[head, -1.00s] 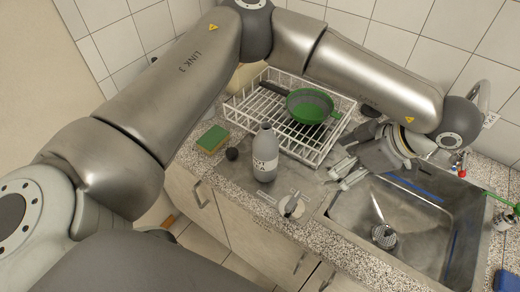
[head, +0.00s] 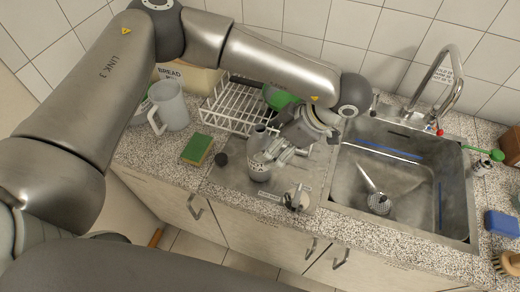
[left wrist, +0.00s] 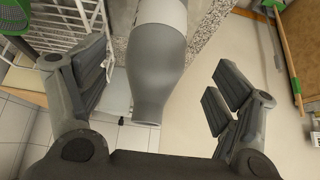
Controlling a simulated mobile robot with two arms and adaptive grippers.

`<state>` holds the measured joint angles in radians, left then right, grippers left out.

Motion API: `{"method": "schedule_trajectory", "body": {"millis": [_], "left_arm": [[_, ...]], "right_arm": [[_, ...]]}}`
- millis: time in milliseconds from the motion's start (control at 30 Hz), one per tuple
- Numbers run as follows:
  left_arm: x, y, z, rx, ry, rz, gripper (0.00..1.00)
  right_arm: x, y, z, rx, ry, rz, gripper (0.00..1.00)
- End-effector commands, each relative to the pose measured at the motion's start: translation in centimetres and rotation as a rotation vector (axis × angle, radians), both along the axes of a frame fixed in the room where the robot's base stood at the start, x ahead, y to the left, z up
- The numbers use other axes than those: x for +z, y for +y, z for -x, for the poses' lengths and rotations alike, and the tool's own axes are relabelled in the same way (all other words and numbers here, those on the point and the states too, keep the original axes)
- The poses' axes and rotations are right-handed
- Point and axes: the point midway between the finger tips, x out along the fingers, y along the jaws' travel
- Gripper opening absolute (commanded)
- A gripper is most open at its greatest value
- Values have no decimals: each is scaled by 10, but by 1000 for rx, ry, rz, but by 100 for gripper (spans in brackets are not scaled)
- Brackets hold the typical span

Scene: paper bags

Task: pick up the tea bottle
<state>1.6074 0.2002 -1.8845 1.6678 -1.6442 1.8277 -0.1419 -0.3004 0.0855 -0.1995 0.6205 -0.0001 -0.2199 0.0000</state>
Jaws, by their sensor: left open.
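The tea bottle (head: 260,173), grey with a pale printed label, stands upright on the grey drainboard left of the sink. My left gripper (head: 272,152) is beside it, on its right side in the head view, and partly covers the bottle. In the left wrist view the bottle (left wrist: 157,75) lies between the spread fingers of my left gripper (left wrist: 160,88), with gaps on both sides. The gripper is open and empty. My right gripper is not in view.
A white wire rack (head: 232,108) with a green strainer (head: 275,97) stands behind. A sponge (head: 197,149), a small dark object (head: 221,159) and a pitcher (head: 172,106) are left. A small pale item (head: 297,198) lies in front. The sink (head: 395,185) is right.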

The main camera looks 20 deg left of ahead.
Motion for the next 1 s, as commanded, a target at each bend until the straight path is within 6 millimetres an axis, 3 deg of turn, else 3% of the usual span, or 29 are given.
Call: {"method": "schedule_trajectory", "body": {"millis": [200,500,833,1000], "left_arm": [[-9,8,-1,2,2,-1,85],[-39,27,-5,2,2,-1,85],[-49,31,-5,1,-1,0,85],[-49,31,-5,1,-1,0,66]], "right_arm": [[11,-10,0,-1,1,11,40],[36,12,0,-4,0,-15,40],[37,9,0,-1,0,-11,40],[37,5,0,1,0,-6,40]]}}
